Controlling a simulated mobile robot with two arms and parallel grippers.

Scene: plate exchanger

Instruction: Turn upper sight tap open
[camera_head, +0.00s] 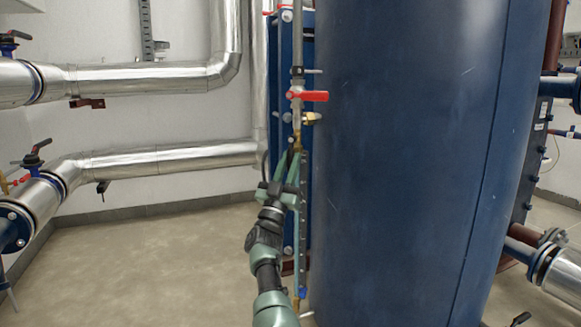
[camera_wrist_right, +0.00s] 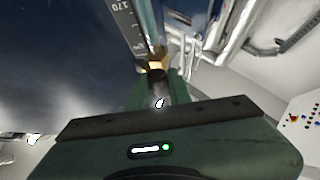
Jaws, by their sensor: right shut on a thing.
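The upper sight tap (camera_head: 298,143) is a small brass fitting at the top of the sight gauge, on the left of the big blue tank. It also shows as a brass nut (camera_wrist_right: 155,66) in the wrist view, next to the scale strip. My right gripper (camera_head: 292,152) reaches up from below and is shut on the tap. Its green fingers (camera_wrist_right: 172,88) hide the tap's handle, so I cannot tell how the handle stands. The sight gauge with its scale (camera_head: 303,200) runs down below the tap. My left gripper is not in view.
The blue tank (camera_head: 400,160) stands close on the right. A red-handled valve (camera_head: 308,96) and a brass fitting (camera_head: 311,118) sit above the tap. A blue-handled lower tap (camera_head: 302,293) is at the gauge's bottom. Silver pipes (camera_head: 150,78) run at left; the floor (camera_head: 140,265) there is clear.

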